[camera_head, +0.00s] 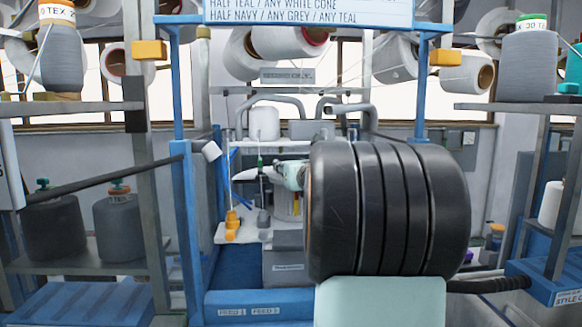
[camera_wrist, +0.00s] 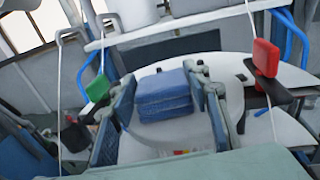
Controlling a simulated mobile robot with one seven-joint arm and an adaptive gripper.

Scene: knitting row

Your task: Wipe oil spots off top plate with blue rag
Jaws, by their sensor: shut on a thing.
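In the wrist view my gripper (camera_wrist: 160,88) has its two fingers closed on the blue rag (camera_wrist: 163,100), a thick folded pad between them. Below and around the rag is a pale, round-edged plate (camera_wrist: 238,98), which looks like the top plate. I cannot tell whether the rag touches it. A small dark mark (camera_wrist: 240,77) shows on the plate right of the fingers; I cannot tell if it is oil. The fingers and rag hide part of the plate. In the head view my arm hides much of the machine, and I cannot make out the rag.
A red block (camera_wrist: 267,58) on a dark bracket stands at the plate's right, and a green block (camera_wrist: 97,89) at its left. Thin white yarns run near both. In the head view, blue posts (camera_head: 180,110) frame the machine and shelves with cones (camera_head: 60,60) flank it.

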